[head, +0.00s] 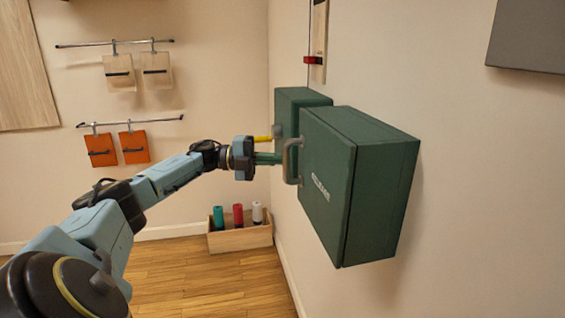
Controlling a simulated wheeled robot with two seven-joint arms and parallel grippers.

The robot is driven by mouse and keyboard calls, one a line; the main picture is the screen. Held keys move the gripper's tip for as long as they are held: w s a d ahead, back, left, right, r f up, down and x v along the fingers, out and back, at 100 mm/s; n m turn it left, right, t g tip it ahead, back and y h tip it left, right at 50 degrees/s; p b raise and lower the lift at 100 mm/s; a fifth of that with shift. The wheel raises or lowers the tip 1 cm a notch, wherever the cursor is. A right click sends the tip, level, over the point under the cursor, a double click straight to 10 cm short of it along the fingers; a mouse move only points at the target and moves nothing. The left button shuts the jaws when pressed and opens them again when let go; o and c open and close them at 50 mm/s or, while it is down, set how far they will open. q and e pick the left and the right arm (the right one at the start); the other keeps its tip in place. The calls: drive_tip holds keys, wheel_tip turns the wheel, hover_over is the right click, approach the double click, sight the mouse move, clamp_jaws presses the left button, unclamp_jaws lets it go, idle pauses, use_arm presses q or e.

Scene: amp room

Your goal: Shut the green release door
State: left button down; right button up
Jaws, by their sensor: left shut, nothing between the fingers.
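The green release door (322,185) is the labelled front of a dark green box (385,185) on the right wall. It looks flush or almost flush with the box; I cannot tell whether a narrow gap is left. A grey bar handle (290,160) stands on the door's left side. My left gripper (279,158) is shut and empty, with its fingertips just left of the handle. I cannot tell whether they touch the handle or door. My right gripper is not in view.
A smaller green box (300,97) with a yellow lever (263,138) is on the wall behind. A wooden crate (240,238) with several coloured cylinders stands on the floor below. A grey panel (530,35) hangs at upper right. The floor at left is clear.

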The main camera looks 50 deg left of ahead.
use_arm(q)
drive_tip(key=shift+w+d, duration=0.1)
drive_tip(key=shift+w, duration=0.3)
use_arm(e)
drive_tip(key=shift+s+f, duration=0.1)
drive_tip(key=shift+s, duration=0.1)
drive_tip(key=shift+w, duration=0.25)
use_arm(q)
wheel_tip(320, 180, up, 10)
drive_tip(key=p, duration=0.1)
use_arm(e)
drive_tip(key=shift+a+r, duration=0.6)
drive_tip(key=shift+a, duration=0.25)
